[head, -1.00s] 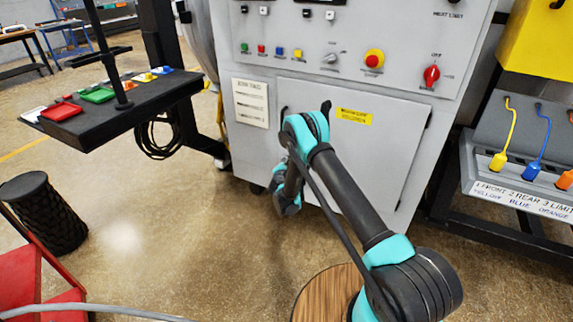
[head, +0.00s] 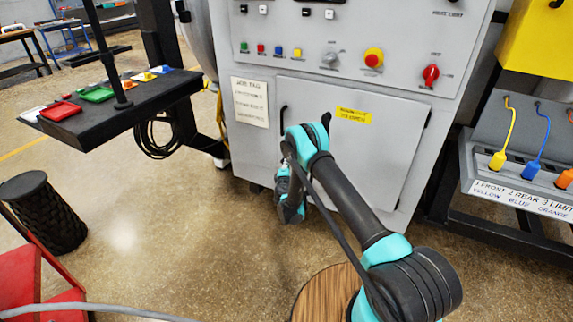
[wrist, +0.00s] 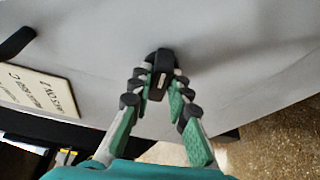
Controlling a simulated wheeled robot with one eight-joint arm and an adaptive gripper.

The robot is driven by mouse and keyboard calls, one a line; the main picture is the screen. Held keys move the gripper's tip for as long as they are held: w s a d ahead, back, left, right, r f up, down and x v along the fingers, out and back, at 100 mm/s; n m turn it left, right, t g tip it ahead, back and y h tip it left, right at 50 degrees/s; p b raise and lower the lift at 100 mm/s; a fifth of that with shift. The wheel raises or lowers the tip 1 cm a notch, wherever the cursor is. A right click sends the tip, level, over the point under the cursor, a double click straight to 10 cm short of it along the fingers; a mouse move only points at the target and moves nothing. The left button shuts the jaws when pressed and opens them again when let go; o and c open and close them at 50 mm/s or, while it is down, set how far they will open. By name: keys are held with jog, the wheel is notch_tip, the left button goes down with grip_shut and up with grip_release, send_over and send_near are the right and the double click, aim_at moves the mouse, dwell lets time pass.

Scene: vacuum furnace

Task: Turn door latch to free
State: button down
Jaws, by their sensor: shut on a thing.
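The door latch (wrist: 161,68) is a small black block with a light mark on its face, on the grey cabinet front in the wrist view. My gripper (wrist: 159,90) is shut on the latch, one finger on either side. In the head view the grey cabinet door (head: 375,155) stands flush in the front, with a yellow label (head: 353,115). My arm hides the latch and the fingertips there.
A black bar handle (head: 284,118) sits at the door's left edge; it also shows in the wrist view (wrist: 18,43). A white tag plate (head: 250,102) is left of it. A black shelf (head: 110,118) stands left, a cable rack (head: 520,165) right.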

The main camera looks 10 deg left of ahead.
dwell(0.3)
jog(key=c, duration=1.4)
grip_release()
jog(key=shift+c, duration=0.2)
